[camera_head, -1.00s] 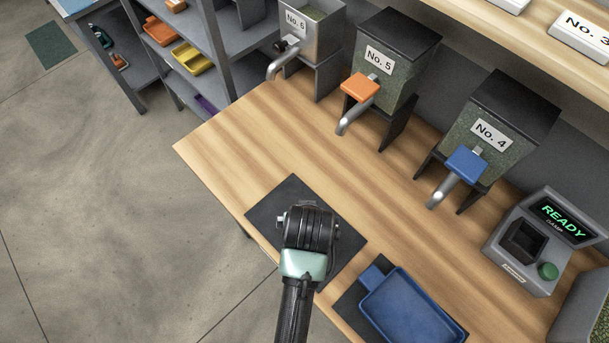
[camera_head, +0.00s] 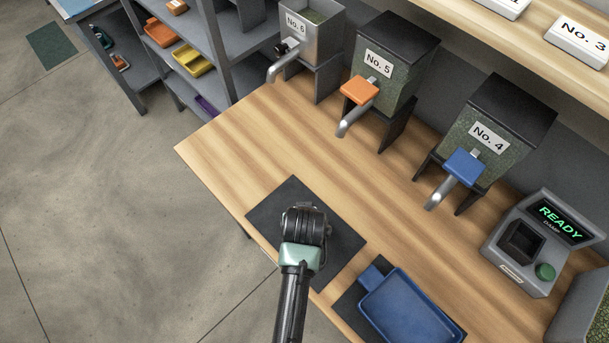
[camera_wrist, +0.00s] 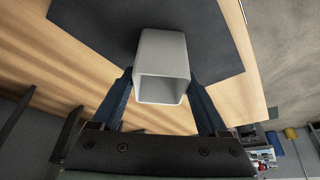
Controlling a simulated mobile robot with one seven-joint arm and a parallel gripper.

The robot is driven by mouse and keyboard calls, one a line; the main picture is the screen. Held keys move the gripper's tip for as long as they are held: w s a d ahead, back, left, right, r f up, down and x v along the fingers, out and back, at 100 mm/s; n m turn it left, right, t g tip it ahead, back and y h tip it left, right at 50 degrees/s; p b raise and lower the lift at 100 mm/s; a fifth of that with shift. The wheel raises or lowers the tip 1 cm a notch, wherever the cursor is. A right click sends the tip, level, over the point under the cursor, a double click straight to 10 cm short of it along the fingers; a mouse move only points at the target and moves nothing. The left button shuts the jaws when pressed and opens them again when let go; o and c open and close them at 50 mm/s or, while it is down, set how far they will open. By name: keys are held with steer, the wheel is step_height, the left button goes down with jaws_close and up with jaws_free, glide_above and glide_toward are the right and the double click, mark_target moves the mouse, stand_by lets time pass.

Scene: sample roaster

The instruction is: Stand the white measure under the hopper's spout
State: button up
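The white measure (camera_wrist: 163,55) is a square, open-topped cup, seen in the wrist view between my fingers, over the dark mat (camera_wrist: 85,30). My gripper (camera_wrist: 161,88) has a dark blue finger on each side of it, with narrow gaps near the rim; it looks open around the measure. In the head view my gripper (camera_head: 305,215) is above the same mat at the bench's front edge and hides the measure. Three hoppers stand along the back: No. 6 (camera_head: 322,38), No. 5 (camera_head: 405,75) and No. 4 (camera_head: 505,135), each with a spout.
A blue tray (camera_head: 410,310) lies on another dark mat right of my gripper. A grey device (camera_head: 535,240) reading READY stands at the right. Shelves with coloured trays (camera_head: 190,58) stand at back left. The wood between mat and hoppers is clear.

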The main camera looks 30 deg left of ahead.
steer(key=c, duration=1.1)
steer(key=shift+r, duration=0.4)
step_height(320, 180, up, 8)
steer(key=s+d+f+m+h, duration=0.15)
steer(key=d+m, duration=0.35)
steer(key=d, duration=0.8)
steer(key=w+a+r+n+y+p, duration=0.1)
steer(key=a+r+n+p, duration=0.1)
steer(key=a, duration=0.4)
steer(key=w+a+r+n+p, duration=0.1)
steer(key=a+n+p, duration=0.1)
steer(key=a, duration=0.3)
steer(key=shift+n+y, duration=0.25)
steer(key=shift+n, duration=0.25)
steer(key=shift+s+a+f+p, duration=0.1)
steer(key=shift+a+f+p, duration=0.2)
steer(key=shift+f, duration=1.35)
steer(key=shift+s+a+f+p, duration=0.1)
steer(key=shift+a+f, duration=0.25)
steer(key=shift+f, duration=1.35)
steer(key=shift+s+a+f+p, duration=0.15)
steer(key=shift+a+f, duration=0.2)
steer(key=shift+f, duration=1.3)
